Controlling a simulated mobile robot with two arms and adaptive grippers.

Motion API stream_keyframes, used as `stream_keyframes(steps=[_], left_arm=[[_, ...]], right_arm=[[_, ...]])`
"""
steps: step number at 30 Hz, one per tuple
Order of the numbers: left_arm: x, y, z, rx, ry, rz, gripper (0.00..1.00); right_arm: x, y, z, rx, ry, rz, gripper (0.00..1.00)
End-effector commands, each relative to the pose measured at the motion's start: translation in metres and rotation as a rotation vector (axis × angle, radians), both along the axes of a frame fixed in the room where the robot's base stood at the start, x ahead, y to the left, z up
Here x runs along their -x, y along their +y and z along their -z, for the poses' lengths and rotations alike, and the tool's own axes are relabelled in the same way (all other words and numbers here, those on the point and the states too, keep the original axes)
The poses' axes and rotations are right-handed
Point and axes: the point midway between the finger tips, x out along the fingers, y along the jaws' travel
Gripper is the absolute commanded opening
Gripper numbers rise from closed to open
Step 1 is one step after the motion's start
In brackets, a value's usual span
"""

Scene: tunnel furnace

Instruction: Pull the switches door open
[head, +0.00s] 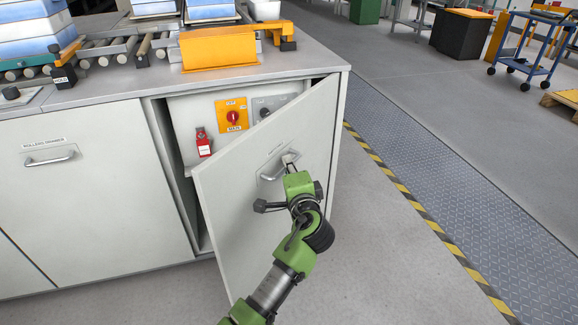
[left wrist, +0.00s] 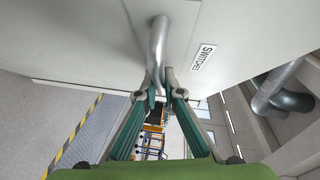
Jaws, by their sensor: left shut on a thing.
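The switches door (head: 240,190) of the grey cabinet stands partly open, swung out from its right side. Its curved metal handle (head: 274,173) is on the outer face. My left gripper (head: 290,160) is at the handle, shut on it. In the left wrist view the handle (left wrist: 158,45) runs down between the two fingers (left wrist: 160,88), beside the SWITCHES label (left wrist: 204,57). Inside the cabinet I see a red rotary switch on a yellow plate (head: 232,115), a grey switch panel (head: 270,106) and a red padlock-like tag (head: 203,142). The door hides the lower interior. My right gripper is not in view.
A closed rollers drawer front (head: 75,200) with its own handle (head: 50,158) is to the left. A roller conveyor (head: 110,48) with blue-white trays sits on the cabinet top. Open floor (head: 400,230) lies to the right, with a yellow-black striped edge (head: 410,195).

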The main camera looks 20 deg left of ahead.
Motion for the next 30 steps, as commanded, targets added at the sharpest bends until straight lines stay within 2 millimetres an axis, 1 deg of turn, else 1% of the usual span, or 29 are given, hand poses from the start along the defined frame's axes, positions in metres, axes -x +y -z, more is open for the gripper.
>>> stream_keyframes(steps=[1,2,3,11,15,17,19,24,30], left_arm=[[0.000,0.003,0.001,-0.001,0.002,-0.006,0.16],[0.000,0.002,0.001,-0.001,0.002,-0.006,0.23],[0.000,0.002,0.001,-0.001,0.001,-0.005,0.26],[0.000,0.001,0.000,0.000,0.000,-0.001,0.26],[0.006,-0.003,-0.001,0.000,0.000,0.001,0.26],[0.013,-0.007,-0.001,0.000,0.001,0.001,0.26],[0.024,-0.013,-0.003,0.002,0.001,0.001,0.26],[0.057,-0.030,-0.008,0.003,0.002,0.000,0.26],[0.089,-0.046,-0.013,0.001,0.002,-0.002,0.26]], right_arm=[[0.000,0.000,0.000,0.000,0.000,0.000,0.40],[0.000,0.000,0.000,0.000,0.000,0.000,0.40],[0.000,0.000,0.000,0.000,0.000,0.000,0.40],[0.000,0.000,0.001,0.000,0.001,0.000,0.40],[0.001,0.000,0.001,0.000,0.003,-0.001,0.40],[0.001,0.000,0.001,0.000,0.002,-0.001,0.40],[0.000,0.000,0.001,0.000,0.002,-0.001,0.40],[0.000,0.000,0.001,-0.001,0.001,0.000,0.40],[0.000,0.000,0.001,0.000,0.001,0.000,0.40]])
